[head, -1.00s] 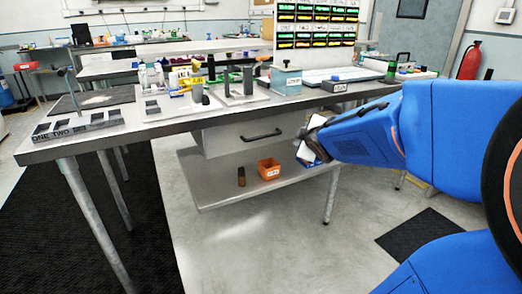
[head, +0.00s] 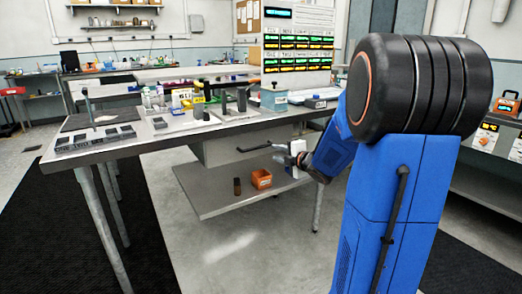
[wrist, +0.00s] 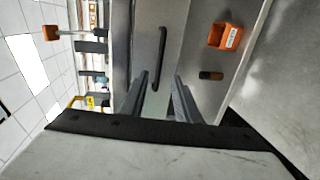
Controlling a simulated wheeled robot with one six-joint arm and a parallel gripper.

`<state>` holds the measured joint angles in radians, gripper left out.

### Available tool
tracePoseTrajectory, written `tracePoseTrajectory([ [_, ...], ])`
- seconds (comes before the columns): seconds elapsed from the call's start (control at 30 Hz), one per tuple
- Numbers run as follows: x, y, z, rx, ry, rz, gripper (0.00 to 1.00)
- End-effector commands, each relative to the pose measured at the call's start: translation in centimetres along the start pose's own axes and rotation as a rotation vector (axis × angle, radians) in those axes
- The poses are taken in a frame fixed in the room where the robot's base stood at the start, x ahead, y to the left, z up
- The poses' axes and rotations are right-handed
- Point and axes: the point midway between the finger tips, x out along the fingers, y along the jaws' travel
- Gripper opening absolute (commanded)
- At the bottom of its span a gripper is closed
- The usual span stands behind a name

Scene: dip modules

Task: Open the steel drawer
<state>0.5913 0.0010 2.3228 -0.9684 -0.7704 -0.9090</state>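The steel drawer (head: 222,151) hangs under the front edge of the workbench and looks shut. Its black bar handle (head: 255,147) runs across the front; the drawer front (wrist: 147,40) and the handle (wrist: 161,58) also show in the wrist view, turned sideways. My gripper (head: 278,153) is in front of the drawer, near the right end of the handle in the head view. In the wrist view my gripper's (wrist: 161,97) two fingers are spread apart with nothing between them. The handle lies ahead of the fingertips, roughly in line with the gap, and appears apart from them.
Below the drawer, a shelf (head: 215,200) holds an orange bin (head: 261,179) and a dark brown cylinder (head: 237,186). The benchtop (head: 140,138) above carries modules, a display board (head: 297,45) and small parts. The floor in front is clear.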

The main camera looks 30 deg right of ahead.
Motion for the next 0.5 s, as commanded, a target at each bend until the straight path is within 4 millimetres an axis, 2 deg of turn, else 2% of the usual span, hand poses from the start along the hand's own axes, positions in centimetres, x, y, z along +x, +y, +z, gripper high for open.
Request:
tracePoseTrajectory([
  [0.5, 9.1, 0.0, -0.1, 0.001, 0.002, 0.0, 0.29],
])
